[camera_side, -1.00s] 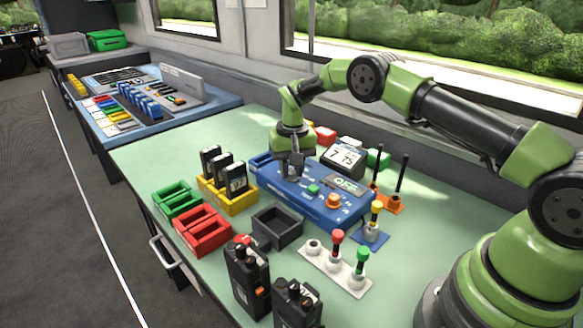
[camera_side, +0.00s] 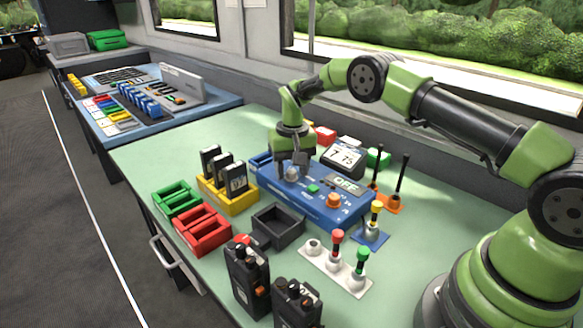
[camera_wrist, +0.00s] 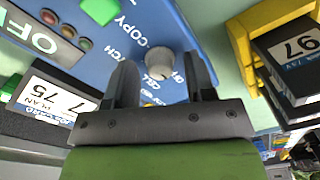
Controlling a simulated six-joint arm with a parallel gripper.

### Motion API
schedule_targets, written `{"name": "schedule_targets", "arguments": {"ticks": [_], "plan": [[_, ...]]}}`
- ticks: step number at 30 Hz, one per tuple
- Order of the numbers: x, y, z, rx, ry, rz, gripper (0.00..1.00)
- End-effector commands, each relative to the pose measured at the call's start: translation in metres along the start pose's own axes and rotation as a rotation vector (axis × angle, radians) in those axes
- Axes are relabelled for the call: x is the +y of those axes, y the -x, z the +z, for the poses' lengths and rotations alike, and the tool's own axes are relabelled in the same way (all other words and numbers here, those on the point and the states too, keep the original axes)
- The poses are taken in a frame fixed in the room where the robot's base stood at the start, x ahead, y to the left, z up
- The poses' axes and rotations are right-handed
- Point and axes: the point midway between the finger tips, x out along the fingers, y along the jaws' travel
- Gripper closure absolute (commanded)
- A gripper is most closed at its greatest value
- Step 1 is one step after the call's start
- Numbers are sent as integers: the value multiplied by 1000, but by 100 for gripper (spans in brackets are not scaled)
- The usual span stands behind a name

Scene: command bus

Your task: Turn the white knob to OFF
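The white knob (camera_wrist: 160,62) stands on a blue panel (camera_wrist: 205,15) in the wrist view. Labels are printed around it; COPY is readable and others are partly hidden, so I cannot tell which one it points at. My gripper (camera_wrist: 160,78) is open, its two dark fingers apart on either side of the knob with visible gaps. In the side view my gripper (camera_side: 291,160) is over the left part of the panel, and the knob (camera_side: 292,174) shows just below the fingers.
A green button (camera_side: 313,188) and an orange knob (camera_side: 333,201) are on the same panel. A yellow holder (camera_side: 228,204) with black packs stands to its left. A dark tray (camera_side: 278,227) and small levers stand in front. A 7 75 display (camera_side: 344,155) is behind.

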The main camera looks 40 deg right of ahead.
Motion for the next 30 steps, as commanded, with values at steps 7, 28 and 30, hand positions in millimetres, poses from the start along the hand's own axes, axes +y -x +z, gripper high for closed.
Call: {"name": "schedule_targets", "arguments": {"ticks": [7, 28, 30], "plan": [[0, 18, -1, 5, -1, -1, 50], [0, 100, 0, 0, -1, 0, 50], [0, 100, 0, 0, 0, 0, 50]]}}
